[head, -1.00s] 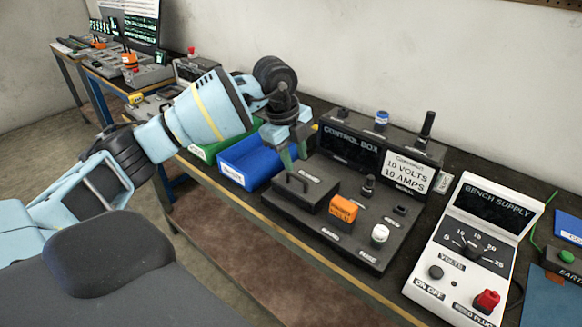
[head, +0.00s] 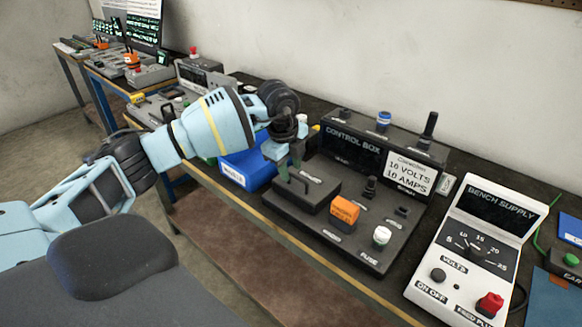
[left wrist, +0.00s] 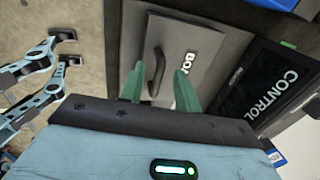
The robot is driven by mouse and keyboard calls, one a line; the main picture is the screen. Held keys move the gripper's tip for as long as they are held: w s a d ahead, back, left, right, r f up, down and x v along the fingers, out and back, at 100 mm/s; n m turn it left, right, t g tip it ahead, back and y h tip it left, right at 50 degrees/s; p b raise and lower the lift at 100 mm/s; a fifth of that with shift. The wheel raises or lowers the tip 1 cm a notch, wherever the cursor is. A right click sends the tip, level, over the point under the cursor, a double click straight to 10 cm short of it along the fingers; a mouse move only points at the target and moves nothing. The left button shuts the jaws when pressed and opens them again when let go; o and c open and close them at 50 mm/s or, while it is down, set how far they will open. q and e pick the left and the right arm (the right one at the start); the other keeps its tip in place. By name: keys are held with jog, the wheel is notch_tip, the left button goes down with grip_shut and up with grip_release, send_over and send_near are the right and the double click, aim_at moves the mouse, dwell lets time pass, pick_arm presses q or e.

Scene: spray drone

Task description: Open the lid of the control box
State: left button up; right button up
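The control box (head: 350,150) stands on the bench, with a dark upright panel at its back and a flat base in front. Its lid (head: 310,186) is a raised dark plate at the base's left end and looks shut. The lid has a dark bar handle, seen in the left wrist view (left wrist: 157,72). My left gripper (head: 292,183) is just above the lid at the handle. In the left wrist view its green fingers (left wrist: 160,88) are apart, with the handle showing between and beyond them. I cannot tell whether they touch it.
An orange block (head: 344,211) and a white knob (head: 382,235) sit on the base right of the lid. A blue bin (head: 245,170) stands left of the box. A white bench supply (head: 475,250) stands to the right.

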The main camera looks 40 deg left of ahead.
pick_arm(q)
jog(key=shift+f, duration=0.15)
grip_shut()
jog(key=shift+w, duration=0.15)
